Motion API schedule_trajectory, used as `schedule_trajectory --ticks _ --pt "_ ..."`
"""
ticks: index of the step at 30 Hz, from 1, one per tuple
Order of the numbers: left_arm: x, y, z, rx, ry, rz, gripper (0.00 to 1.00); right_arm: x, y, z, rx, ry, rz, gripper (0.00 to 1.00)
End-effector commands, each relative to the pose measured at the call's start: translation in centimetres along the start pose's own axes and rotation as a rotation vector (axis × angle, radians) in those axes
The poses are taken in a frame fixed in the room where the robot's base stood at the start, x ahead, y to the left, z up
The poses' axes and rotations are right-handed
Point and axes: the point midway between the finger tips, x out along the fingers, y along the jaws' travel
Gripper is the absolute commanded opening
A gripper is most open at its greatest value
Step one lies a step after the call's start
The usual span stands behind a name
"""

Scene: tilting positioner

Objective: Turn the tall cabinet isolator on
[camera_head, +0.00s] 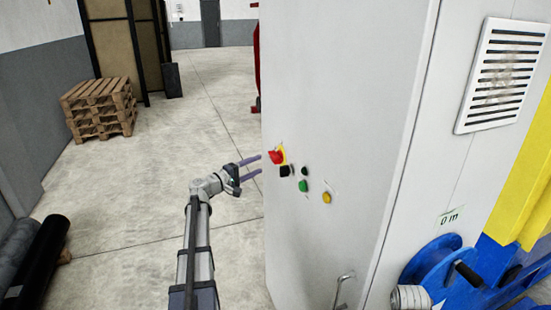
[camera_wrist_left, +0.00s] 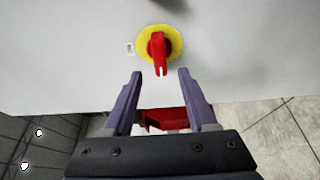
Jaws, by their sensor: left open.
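The tall cabinet (camera_head: 335,110) is light grey and stands at the centre right of the head view. Its isolator is a red handle (camera_head: 275,157) on a yellow round plate, on the cabinet's left face. In the left wrist view the red handle (camera_wrist_left: 158,52) points down over the yellow plate (camera_wrist_left: 175,47). My left gripper (camera_head: 254,166) is open, its two purple fingers pointing at the isolator. In the wrist view the left gripper (camera_wrist_left: 157,76) has its fingertips spread on either side of the handle's lower end, with gaps. My right gripper is not in view.
Below the isolator are a black part (camera_head: 285,171), a green button (camera_head: 303,186) and a yellow button (camera_head: 327,197). A metal door handle (camera_head: 343,288) sits lower down. A blue reel (camera_head: 440,265) stands at the right. Pallets (camera_head: 101,107) are far left; open floor lies between.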

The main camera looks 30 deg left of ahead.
Motion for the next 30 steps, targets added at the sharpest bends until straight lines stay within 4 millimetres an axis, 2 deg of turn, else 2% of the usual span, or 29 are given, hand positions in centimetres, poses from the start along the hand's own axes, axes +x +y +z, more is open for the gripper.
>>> schedule_trajectory --ticks 8,21,30 --pt "1.5 0.0 0.0 0.0 -0.001 -0.001 0.57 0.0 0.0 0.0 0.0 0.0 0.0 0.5" --pt "7.5 0.0 0.0 0.001 -0.002 -0.001 0.57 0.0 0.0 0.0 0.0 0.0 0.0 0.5" --pt "7.9 0.0 0.1 0.001 -0.001 -0.001 0.57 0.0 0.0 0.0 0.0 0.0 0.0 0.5"
